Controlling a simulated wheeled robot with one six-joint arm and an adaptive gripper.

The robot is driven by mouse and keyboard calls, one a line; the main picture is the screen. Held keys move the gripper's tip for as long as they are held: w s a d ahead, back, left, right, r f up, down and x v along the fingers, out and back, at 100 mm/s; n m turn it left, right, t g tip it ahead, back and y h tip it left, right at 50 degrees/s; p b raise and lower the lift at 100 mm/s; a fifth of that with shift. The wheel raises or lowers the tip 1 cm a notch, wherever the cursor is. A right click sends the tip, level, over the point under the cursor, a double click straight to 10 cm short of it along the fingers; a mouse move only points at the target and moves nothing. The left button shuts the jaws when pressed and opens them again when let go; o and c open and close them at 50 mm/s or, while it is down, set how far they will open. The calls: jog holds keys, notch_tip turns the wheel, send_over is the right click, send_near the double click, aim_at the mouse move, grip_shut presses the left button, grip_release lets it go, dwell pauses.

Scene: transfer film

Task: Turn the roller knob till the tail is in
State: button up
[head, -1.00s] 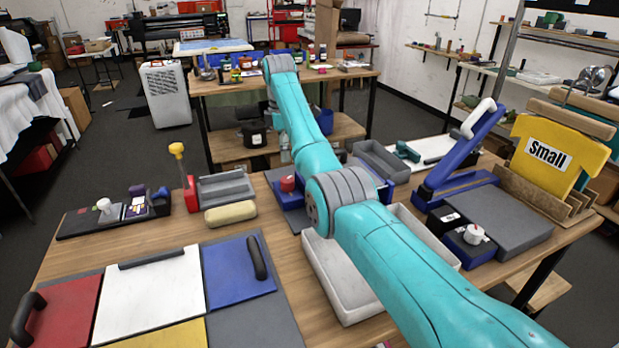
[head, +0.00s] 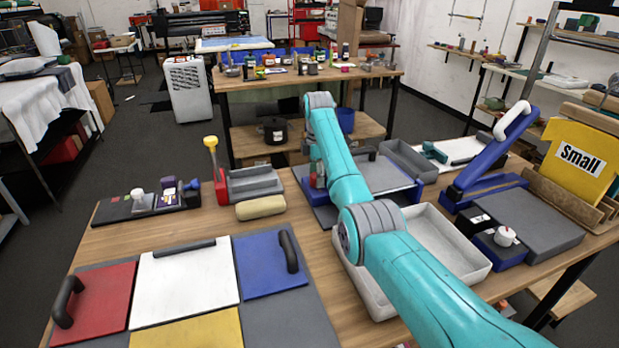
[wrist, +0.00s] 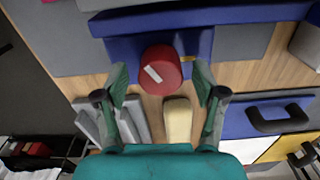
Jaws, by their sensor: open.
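The red roller knob (wrist: 160,72) shows in the wrist view with a short white mark on its face. It sits at the front of a blue roller unit (wrist: 120,47). My gripper (wrist: 161,84) is open, with one green finger on each side of the knob and a visible gap on both sides. A small yellow piece (wrist: 191,57) lies right of the knob; I cannot tell whether it is the tail. In the head view my arm hides the gripper and most of the knob; the unit's grey top (head: 385,178) shows right of my arm.
A pale tray (head: 450,240) lies under my arm. Coloured boards with handles, including a white one (head: 185,285), cover the front left.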

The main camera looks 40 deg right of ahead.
jog(key=shift+f, duration=0.25)
jog(key=shift+a, duration=0.1)
jog(key=c, duration=1.1)
jog(key=shift+m, duration=0.3)
